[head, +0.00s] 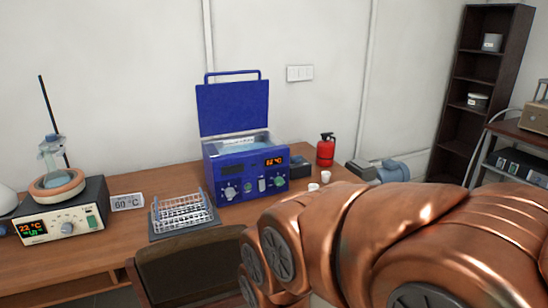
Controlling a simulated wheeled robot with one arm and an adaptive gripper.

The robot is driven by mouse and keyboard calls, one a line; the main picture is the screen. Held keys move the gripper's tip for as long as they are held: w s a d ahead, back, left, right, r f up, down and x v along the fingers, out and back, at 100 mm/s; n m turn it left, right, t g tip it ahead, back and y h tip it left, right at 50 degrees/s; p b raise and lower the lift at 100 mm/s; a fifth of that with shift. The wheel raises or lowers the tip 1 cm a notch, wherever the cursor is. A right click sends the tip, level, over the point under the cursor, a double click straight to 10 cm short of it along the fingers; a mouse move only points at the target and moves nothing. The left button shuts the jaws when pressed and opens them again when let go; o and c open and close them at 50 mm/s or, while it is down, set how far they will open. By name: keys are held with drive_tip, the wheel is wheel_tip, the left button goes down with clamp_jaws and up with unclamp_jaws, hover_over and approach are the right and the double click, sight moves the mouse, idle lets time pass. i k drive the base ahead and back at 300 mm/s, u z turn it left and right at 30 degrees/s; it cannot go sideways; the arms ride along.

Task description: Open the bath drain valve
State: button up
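The blue water bath (245,170) stands on the wooden bench in the middle of the head view. Its blue lid (233,108) is raised upright behind it, and pale water shows inside. I cannot tell the drain valve apart on the parts that show. My copper arm fills the lower right, in front of the bench. My gripper is out of view.
A wire rack (180,213) on a dark mat and a 60 °C card (127,202) stand left of the bath. A stirrer hotplate (60,220) with a flask is further left. Small white cups (325,177) and a red extinguisher (326,149) stand right. A chair (190,264) is in front.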

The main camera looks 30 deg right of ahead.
sight(296, 159)
drive_tip(key=i, duration=0.6)
drive_tip(key=z, duration=0.85)
drive_tip(key=i, duration=0.4)
drive_tip(key=z, duration=1.8)
drive_tip(key=i, duration=1.55)
drive_tip(key=u, duration=2.95)
drive_tip(key=i, duration=0.45)
drive_tip(key=z, duration=0.05)
